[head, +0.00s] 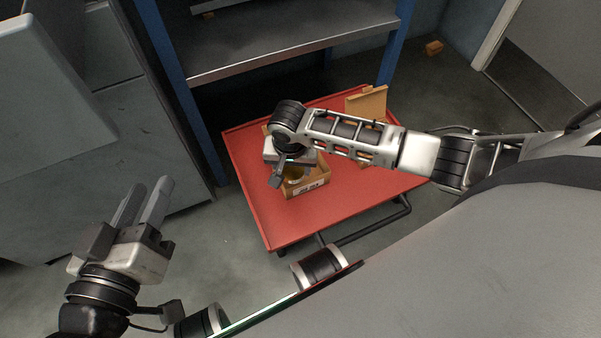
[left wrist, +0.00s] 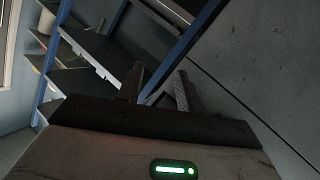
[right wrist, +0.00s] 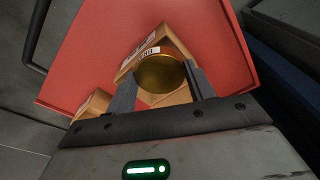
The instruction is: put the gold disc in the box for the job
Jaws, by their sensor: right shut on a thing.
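The gold disc (right wrist: 160,74) is between the fingers of my right gripper (right wrist: 163,88), which is shut on it in the right wrist view. An open cardboard box (right wrist: 138,51) with a white label lies just below the disc. In the head view my right gripper (head: 282,172) points down over this labelled box (head: 308,187) on the red cart top, and part of the disc (head: 295,173) shows there. The arm hides part of the box. I cannot tell whether the disc touches it. My left gripper (head: 142,204) is open and empty, off to the left of the cart.
A second cardboard box (head: 367,103) stands at the back of the red cart top (head: 365,190). The right and front of the cart top are bare. Blue-posted shelving (head: 290,50) rises behind the cart. A grey cabinet (head: 130,130) stands at the left.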

